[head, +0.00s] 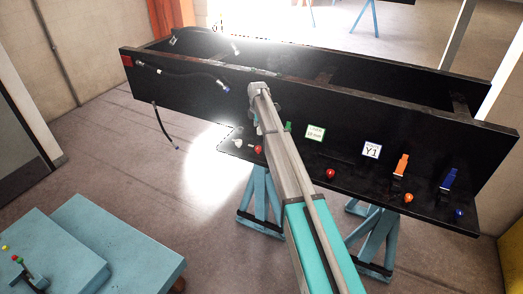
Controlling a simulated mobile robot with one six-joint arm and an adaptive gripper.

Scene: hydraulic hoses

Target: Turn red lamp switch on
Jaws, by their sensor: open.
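A round red lamp or knob (330,174) sits on the lower ledge of the black bench, right of my arm. A second small red piece (258,149) sits on the ledge just left of my arm. Which of them is the red lamp, and where its switch is, I cannot tell; part of the ledge is hidden behind my arm. My gripper (257,128) is at the far end of my arm, close to the bench front, mostly hidden by the arm. Its fingers are hard to make out, and whether it touches anything is unclear. It appears empty and open.
An orange switch (402,165), a blue switch (447,179), a green piece (288,127) and small white pieces (238,143) line the ledge. A black hose (185,75) runs along the upper left. A blue table (130,245) stands at the lower left.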

